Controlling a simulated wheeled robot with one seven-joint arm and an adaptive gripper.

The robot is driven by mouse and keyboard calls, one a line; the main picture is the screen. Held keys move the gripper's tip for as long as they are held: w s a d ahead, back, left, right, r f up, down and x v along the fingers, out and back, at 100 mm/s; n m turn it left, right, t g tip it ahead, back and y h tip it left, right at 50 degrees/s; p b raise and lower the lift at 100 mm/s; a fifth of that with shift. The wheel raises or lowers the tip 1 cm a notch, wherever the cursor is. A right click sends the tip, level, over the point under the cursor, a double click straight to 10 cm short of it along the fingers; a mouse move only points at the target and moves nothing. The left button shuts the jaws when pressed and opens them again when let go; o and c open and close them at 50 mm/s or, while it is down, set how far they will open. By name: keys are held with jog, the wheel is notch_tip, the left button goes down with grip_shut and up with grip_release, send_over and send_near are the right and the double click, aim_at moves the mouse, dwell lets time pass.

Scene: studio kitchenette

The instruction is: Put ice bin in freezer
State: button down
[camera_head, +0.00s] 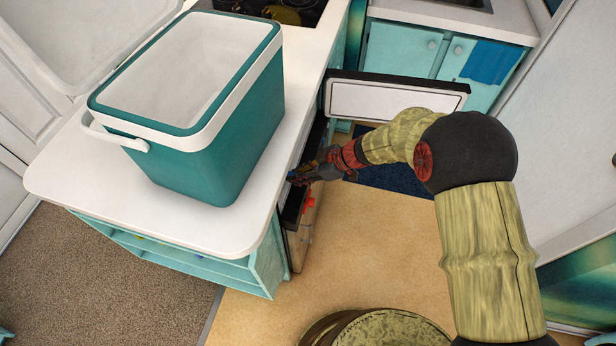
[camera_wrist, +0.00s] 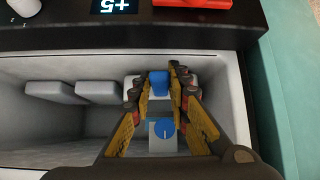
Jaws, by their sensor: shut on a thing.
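My gripper (camera_head: 296,179) reaches into the open freezer at the counter's side. In the wrist view its yellow-and-dark fingers (camera_wrist: 160,88) are closed around a small blue piece (camera_wrist: 159,83). The freezer's pale compartment (camera_wrist: 45,125) surrounds the fingers. Its white-panelled door (camera_head: 395,101) stands open.
Several pale blocks (camera_wrist: 97,92) line the compartment's wall. A display panel (camera_wrist: 115,6) and a red part (camera_wrist: 192,3) lie along its edge. A large teal cooler (camera_head: 215,150) stands open on the white counter (camera_head: 235,225).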

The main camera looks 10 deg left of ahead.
jog(key=shift+w+a, duration=0.1)
jog(key=shift+a, duration=2.6)
jog(key=shift+f, duration=0.5)
jog(key=c, duration=1.6)
grip_release()
jog(key=v, duration=1.2)
